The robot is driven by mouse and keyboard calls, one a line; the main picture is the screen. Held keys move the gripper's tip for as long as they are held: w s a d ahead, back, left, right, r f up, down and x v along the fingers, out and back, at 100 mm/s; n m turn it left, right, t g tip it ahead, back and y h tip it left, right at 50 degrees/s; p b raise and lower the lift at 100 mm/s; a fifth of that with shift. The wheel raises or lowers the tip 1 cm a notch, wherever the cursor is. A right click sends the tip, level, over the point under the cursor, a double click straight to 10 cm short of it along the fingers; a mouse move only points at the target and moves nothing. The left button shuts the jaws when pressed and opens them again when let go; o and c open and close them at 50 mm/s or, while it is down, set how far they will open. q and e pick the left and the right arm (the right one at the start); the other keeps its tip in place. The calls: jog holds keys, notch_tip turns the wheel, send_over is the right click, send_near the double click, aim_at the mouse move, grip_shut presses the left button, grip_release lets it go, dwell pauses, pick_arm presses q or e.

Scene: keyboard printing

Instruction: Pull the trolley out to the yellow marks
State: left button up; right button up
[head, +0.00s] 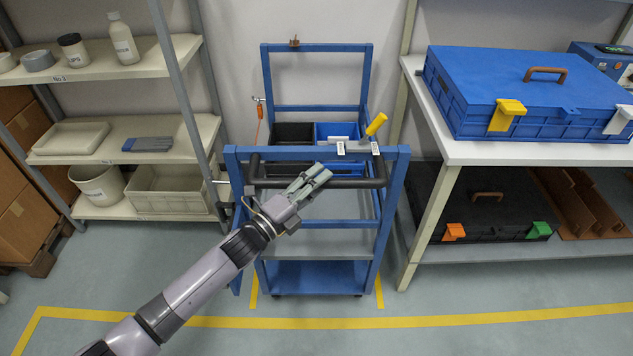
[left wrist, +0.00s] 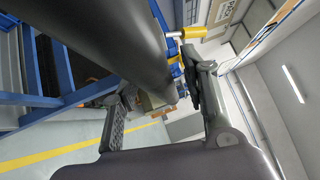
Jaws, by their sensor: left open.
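The blue trolley (head: 318,277) stands between the shelf rack and the workbench. It has a black push handle (head: 335,183) across its near side, which also shows large and close in the left wrist view (left wrist: 120,38). My left gripper (head: 318,176) is open at the handle; the bar passes close by its fingers, and I cannot tell whether they touch it. Yellow marks lie on the floor: short strips beside the trolley's base (head: 379,292) and a long line (head: 450,322) in front. My right gripper is out of view.
A shelf rack (head: 130,122) with bottles and bins stands left. A workbench (head: 480,152) with a blue case (head: 530,85) stands close on the right. The trolley's top holds bins and a yellow-handled tool (head: 376,124). The floor in front is clear.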

pick_arm(q)
jog(key=shift+c, duration=0.5)
grip_shut()
dwell(0.3)
